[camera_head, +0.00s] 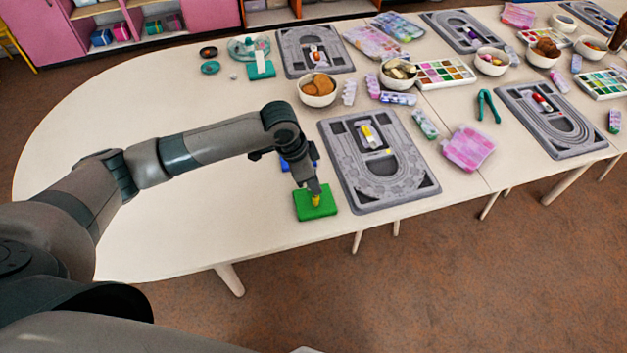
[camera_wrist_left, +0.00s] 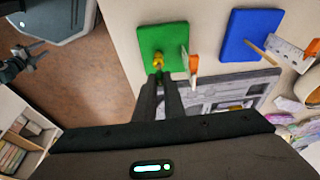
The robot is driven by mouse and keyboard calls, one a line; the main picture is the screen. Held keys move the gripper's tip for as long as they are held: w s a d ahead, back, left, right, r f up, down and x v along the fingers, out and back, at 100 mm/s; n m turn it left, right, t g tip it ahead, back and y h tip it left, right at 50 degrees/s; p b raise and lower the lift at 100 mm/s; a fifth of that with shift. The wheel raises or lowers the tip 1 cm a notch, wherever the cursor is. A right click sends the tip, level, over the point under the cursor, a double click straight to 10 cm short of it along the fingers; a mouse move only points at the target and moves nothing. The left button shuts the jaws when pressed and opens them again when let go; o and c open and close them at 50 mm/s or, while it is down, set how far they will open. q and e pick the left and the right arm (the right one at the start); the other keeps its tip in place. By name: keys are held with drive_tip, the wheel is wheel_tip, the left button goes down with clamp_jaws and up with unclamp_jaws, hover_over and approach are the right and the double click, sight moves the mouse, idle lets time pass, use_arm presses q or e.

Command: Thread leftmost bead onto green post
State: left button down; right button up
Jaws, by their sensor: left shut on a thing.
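My left gripper (camera_head: 315,188) points down over the green base (camera_head: 302,212) near the table's front edge. It is shut on a small yellow bead (camera_head: 316,200), low over the green base. In the left wrist view the yellow bead (camera_wrist_left: 158,60) shows at the fingertips (camera_wrist_left: 160,73), over the green base (camera_wrist_left: 150,38). A thin upright piece (camera_wrist_left: 184,54) stands near the base's right edge in that view; I cannot tell whether it is the green post. I cannot tell whether the bead is around a post. My right gripper (camera_wrist_left: 22,64) seems to show at the wrist view's left edge, its jaws unclear.
A blue base (camera_head: 288,164) lies behind the gripper, partly hidden. A grey bead board (camera_head: 345,195) with a small tray and yellow pieces lies just right of the green base. A bowl (camera_head: 318,101) stands farther back.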

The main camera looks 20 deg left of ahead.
use_arm(q)
drive_tip(key=c, duration=1.8)
unclamp_jaws()
drive_tip(key=shift+o, duration=0.2)
drive_tip(key=b+v, duration=0.3)
drive_tip(key=v, duration=1.4)
drive_tip(key=shift+r, duration=0.25)
